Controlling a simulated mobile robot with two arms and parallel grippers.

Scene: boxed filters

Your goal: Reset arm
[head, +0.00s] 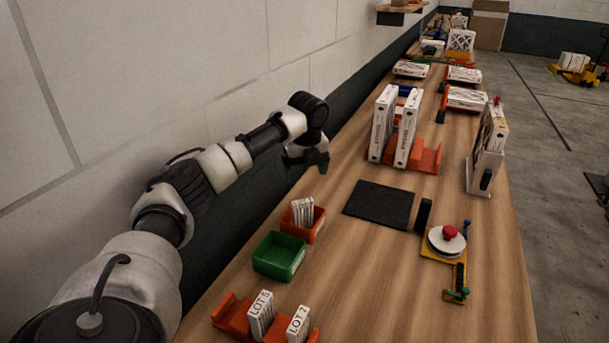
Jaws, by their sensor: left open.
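My left arm comes in from the left along the wall, bent at the elbow. My left gripper (309,163) hangs down near the left edge of the wooden bench (350,262), short of the orange rack. It is open, and I see nothing between its fingers. Its fingertips are small and partly hidden in this view. My right gripper is out of view.
An orange rack (428,158) holds upright white boxed filters (382,122). A black mat (379,205) lies on the bench. Nearer are an orange bin (317,226) with white cards, a green bin (279,256) and a red-knobbed fixture (446,240). The wall runs close on the left.

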